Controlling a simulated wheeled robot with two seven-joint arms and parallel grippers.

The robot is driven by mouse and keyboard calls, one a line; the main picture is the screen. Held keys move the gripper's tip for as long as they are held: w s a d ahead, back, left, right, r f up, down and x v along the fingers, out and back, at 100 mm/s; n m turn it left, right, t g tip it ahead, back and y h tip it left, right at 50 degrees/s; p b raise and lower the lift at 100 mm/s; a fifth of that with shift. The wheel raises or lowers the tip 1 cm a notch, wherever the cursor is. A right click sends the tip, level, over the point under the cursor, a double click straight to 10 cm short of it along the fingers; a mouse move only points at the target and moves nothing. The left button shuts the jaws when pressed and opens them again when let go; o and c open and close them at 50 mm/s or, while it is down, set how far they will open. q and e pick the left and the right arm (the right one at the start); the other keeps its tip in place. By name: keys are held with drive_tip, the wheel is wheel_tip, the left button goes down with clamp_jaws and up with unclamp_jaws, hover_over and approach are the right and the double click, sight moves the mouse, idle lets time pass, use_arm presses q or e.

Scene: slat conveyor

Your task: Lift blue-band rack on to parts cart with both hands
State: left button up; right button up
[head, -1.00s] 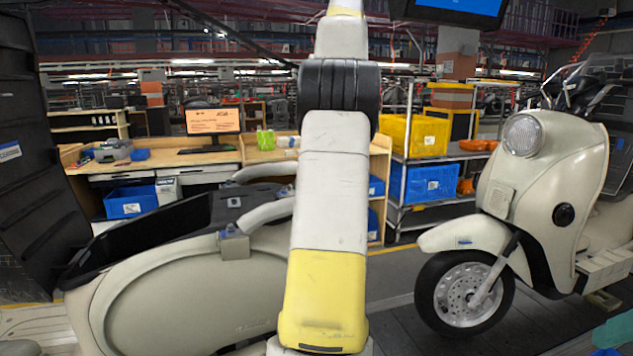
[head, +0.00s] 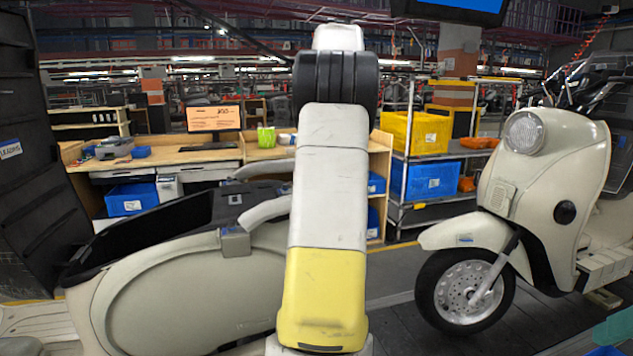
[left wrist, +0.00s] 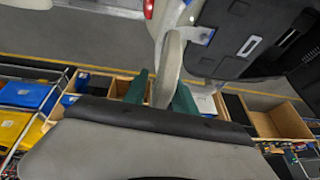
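In the head view a cream scooter body (head: 180,285) with an open black seat well carries two cream curved handles (head: 265,212); a small blue mark shows on the near handle's bracket. I cannot tell whether this is the blue-band rack. My left gripper (left wrist: 162,90) shows in the left wrist view as two teal fingers, one on each side of a cream handle (left wrist: 170,62). A gap seems to show beside one finger. In the head view my white and yellow arm covers the middle. A wheeled metal shelf unit (head: 410,170), possibly the parts cart, stands behind.
The shelf unit holds a yellow bin (head: 418,133) and a blue bin (head: 430,180). A wooden workbench (head: 265,152) with a monitor (head: 214,118) stands at the back left. A second cream scooter (head: 535,180) stands at right. Grey floor (head: 395,270) shows between.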

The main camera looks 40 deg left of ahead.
use_arm(q)
clamp_jaws()
drive_tip(key=shift+r, duration=0.15)
idle(1.1)
